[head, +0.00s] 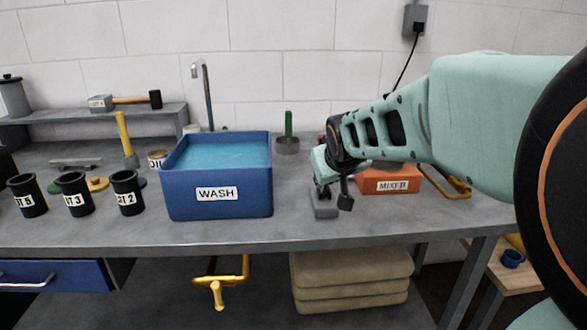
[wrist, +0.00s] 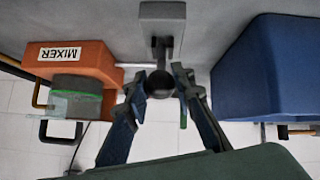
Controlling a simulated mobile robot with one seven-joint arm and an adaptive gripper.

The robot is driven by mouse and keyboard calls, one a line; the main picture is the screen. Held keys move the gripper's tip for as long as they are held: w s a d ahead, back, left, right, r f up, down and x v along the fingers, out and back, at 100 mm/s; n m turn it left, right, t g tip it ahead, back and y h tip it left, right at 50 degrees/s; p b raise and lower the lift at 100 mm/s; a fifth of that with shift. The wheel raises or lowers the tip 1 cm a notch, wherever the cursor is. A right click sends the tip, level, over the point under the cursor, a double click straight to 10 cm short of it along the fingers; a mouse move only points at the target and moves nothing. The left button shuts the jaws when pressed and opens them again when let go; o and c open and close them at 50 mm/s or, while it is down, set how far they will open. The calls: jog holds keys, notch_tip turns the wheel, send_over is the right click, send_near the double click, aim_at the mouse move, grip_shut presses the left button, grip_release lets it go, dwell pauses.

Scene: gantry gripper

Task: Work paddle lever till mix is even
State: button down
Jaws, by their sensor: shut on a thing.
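The orange mixer (head: 392,184) stands at the right of the bench, partly hidden behind my arm. In the wrist view it is the labelled orange box (wrist: 95,57) at upper left, with a clear vessel (wrist: 75,100) showing a green band. How even the mix is cannot be told. The paddle lever's grey base (wrist: 162,28) stands between the mixer and the blue tub; it also shows in the head view (head: 324,208). My gripper (wrist: 160,82) is shut on the lever's dark round knob (wrist: 160,86), with one finger on each side.
The blue WASH tub (head: 216,196) with blue liquid is left of my gripper. Several black cups (head: 75,195) stand further left. A green-handled tool in a grey pot (head: 288,140) is behind. Yellow pipework (head: 228,280) and stacked sacks (head: 350,282) are below the bench.

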jog(key=shift+s+f, duration=0.2)
jog(key=shift+f, duration=0.2)
jog(key=c, duration=1.8)
grip_release()
jog(key=shift+a, duration=0.1)
jog(key=shift+o, duration=0.9)
jog(key=shift+w+r, duration=0.1)
jog(key=shift+r, duration=0.1)
